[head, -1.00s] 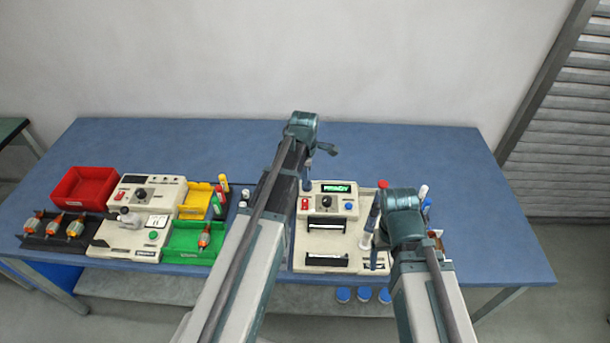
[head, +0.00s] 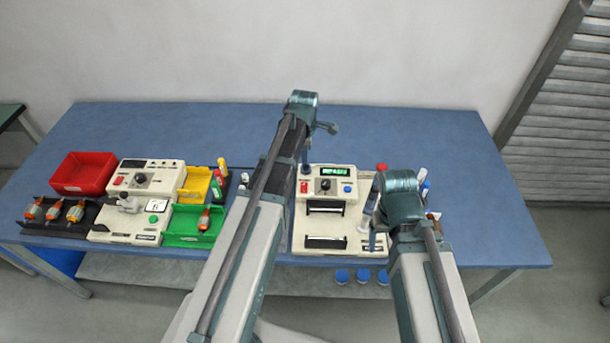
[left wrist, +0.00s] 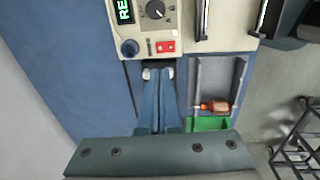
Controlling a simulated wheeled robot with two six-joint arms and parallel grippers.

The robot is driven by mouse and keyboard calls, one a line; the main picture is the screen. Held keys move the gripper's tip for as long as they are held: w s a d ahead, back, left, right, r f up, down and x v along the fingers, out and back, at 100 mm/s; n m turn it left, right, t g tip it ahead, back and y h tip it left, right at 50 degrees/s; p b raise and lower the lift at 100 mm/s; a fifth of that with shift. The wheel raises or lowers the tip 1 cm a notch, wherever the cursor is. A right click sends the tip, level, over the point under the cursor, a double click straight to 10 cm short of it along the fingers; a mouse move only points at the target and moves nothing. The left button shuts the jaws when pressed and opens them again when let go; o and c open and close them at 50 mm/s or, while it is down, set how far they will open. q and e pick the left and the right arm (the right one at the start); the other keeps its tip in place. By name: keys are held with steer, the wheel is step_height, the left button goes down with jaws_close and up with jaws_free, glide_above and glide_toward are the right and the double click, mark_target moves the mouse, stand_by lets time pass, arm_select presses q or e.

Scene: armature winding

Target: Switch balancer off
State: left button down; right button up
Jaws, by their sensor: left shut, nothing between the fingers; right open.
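The balancer (head: 326,225) is a cream machine on the right half of the table, with a lit green display (head: 325,171), a black knob (head: 325,185), a red switch (head: 304,187) and a blue button (head: 347,188). In the left wrist view, the red switch (left wrist: 165,47) and blue button (left wrist: 129,48) are on the near panel edge; the display (left wrist: 125,11) reads "RE", cut off by the frame. My left gripper (left wrist: 158,75) is shut and empty, its tips just short of the switch, apart from it in the picture. My right gripper (head: 372,240) is open by the balancer's right side.
A second cream machine (head: 130,230), a red bin (head: 84,172), a yellow bin (head: 196,184) and a green bin (head: 190,225) stand at left. Several armatures lie in a dark tray (head: 55,226). Bottles stand right of the balancer. The back of the table is clear.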

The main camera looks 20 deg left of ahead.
mark_target(305, 185)
arm_select(q)
steer(key=f+b, duration=0.4)
steer(key=w+f+b, duration=0.1)
steer(key=f+b, duration=0.9)
steer(key=shift+w+a, duration=0.2)
steer(key=shift+w, duration=0.15)
steer(key=shift+w+f, duration=0.1)
steer(key=shift+f, duration=0.2)
steer(key=shift+r, duration=0.25)
steer(key=shift+s, duration=0.2)
steer(key=shift+s+d+r, duration=0.1)
steer(key=shift+s+d, duration=0.1)
steer(key=shift+s, duration=0.5)
